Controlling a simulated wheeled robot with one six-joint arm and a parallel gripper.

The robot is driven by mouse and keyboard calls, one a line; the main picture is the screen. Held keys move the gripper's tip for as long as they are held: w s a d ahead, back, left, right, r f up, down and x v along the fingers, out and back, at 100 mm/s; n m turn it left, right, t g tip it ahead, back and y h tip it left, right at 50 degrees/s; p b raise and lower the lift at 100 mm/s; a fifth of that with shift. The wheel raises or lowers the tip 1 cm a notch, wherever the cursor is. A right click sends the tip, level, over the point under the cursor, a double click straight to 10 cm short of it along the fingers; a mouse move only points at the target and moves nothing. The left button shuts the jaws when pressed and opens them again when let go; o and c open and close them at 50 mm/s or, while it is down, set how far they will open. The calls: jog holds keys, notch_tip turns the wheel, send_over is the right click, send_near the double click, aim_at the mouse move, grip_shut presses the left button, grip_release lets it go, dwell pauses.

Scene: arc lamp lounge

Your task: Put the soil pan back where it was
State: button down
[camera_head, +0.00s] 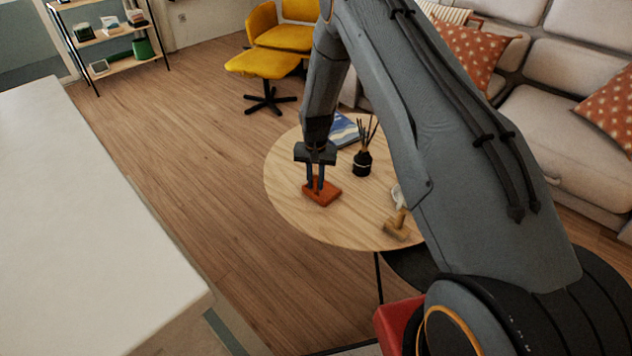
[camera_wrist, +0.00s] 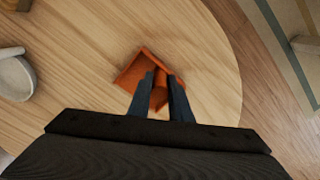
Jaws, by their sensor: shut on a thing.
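The soil pan is an orange-red, shallow scoop-like piece (camera_head: 322,194) at the left part of the round wooden table (camera_head: 290,212). In the wrist view the soil pan (camera_wrist: 135,71) lies just beyond and between my fingers. My gripper (camera_head: 318,186) points down at it, with its two fingers (camera_wrist: 160,88) closed on its raised middle part. The pan's underside is hidden, so I cannot tell if it rests on the table or hangs just above it.
A black reed diffuser (camera_head: 362,163) and a blue book (camera_head: 343,131) are behind the pan. A wooden-handled tool (camera_head: 397,225) and a white item (camera_head: 397,196) are to its right. A white counter (camera_head: 80,220) is at left. The table's left edge is close to the pan.

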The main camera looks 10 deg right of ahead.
jog(key=shift+f, duration=0.15)
jog(key=c, duration=1.6)
grip_release()
notch_tip(320, 180, up, 11)
jog(key=shift+r, duration=0.2)
jog(key=s+d+r, duration=0.4)
jog(key=s+r, duration=0.3)
jog(key=s, duration=0.1)
jog(key=s+d+r, duration=0.4)
jog(key=s+r, duration=0.3)
jog(key=r, duration=0.1)
jog(key=shift+n, duration=0.9)
jog(key=s+r, duration=0.1)
jog(key=s, duration=0.5)
jog(key=s+d+r, duration=0.1)
jog(key=s+r, duration=0.1)
jog(key=s, duration=0.5)
jog(key=s+d+r, duration=0.1)
jog(key=s, duration=0.6)
jog(key=shift+r, duration=0.25)
